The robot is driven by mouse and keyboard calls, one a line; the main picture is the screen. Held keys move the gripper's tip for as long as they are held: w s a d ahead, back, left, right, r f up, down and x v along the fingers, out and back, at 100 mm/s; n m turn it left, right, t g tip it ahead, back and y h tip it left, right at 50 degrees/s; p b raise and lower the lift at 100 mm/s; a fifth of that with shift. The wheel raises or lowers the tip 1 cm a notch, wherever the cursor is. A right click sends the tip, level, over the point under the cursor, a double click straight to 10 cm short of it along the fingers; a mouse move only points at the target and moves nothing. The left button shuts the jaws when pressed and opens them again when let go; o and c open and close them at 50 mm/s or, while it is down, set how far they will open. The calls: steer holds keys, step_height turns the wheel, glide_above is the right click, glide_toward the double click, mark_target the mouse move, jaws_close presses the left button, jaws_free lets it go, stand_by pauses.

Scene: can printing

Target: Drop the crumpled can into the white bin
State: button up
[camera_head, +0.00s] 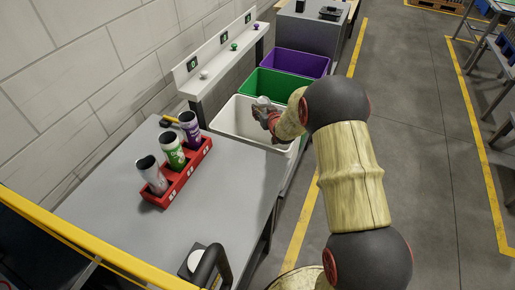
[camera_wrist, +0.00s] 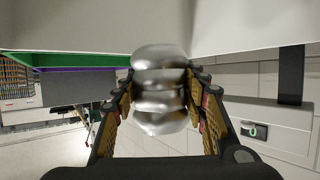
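A crumpled silver can (camera_wrist: 160,90) is between the two fingers of my gripper (camera_wrist: 160,108), which touch it from both sides in the wrist view. In the head view my gripper (camera_head: 266,113) holds the can (camera_head: 262,100) over the opening of the white bin (camera_head: 235,132). My arm and gripper hide the right part of that bin. How far the can is above or below the rim is hard to tell.
A green bin (camera_head: 272,84) and a purple bin (camera_head: 301,63) stand behind the white bin. A grey table (camera_head: 226,189) in front carries a red rack (camera_head: 180,178) with several cans. A white shelf with buttons (camera_head: 222,50) runs along the wall.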

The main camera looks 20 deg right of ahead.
steer(key=o, duration=0.5)
steer(key=shift+s, duration=0.1)
steer(key=v, duration=1.2)
